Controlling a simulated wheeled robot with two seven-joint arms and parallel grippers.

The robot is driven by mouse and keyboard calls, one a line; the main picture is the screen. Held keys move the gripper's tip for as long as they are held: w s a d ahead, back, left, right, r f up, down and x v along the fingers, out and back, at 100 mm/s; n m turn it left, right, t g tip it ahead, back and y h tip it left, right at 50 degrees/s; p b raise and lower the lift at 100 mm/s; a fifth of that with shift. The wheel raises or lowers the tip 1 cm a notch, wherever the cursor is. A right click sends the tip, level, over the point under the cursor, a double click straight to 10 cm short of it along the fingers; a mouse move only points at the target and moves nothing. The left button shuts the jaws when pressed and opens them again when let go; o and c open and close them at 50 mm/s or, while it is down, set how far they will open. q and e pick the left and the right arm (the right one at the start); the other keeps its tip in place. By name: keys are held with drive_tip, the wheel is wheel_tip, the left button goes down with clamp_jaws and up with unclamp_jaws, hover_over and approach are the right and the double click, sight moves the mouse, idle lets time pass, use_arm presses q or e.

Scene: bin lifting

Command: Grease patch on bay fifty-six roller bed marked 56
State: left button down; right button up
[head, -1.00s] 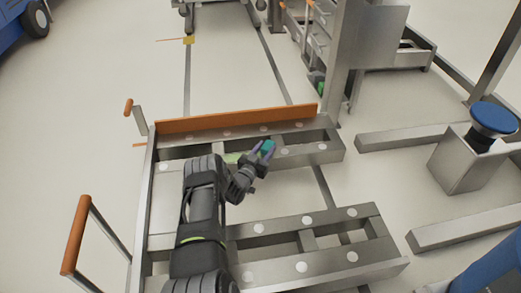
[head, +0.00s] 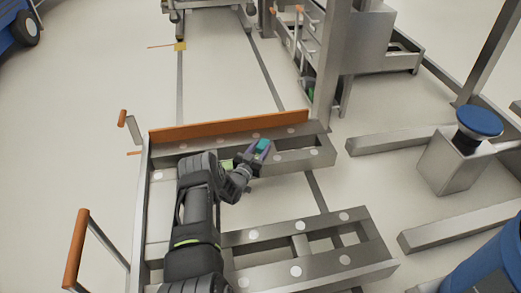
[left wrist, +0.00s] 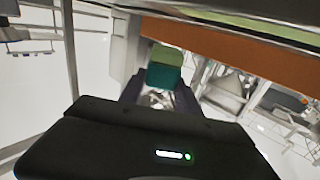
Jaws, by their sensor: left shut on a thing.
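The roller bed (head: 300,230) is a grey metal frame with pale round discs along its rails and an orange board (head: 230,126) at its far edge. I cannot read a 56 on it. My left gripper (head: 260,152) is over the far rail, shut on a small teal block (head: 263,145). In the left wrist view the block (left wrist: 164,75) is teal with an olive-green upper part, between the fingers. A yellow-green patch (head: 227,164) shows beside my wrist, partly hidden; I cannot tell whether it is grease. My right gripper is out of view.
Orange-handled bars (head: 76,248) stand at the bed's left side. A blue-topped post (head: 480,122) and low metal beams (head: 395,138) are at the right. A blue rounded thing (head: 490,260) is at the lower right.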

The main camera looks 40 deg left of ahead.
sight(261, 147)
use_arm(q)
drive_tip(key=shift+r, duration=0.8)
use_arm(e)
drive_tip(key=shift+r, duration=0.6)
use_arm(q)
drive_tip(key=shift+p, duration=0.3)
drive_tip(key=shift+r+p, duration=1.1)
drive_tip(key=shift+r, duration=0.4)
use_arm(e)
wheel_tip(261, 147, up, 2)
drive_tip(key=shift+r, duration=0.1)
use_arm(q)
drive_tip(key=shift+r, duration=0.1)
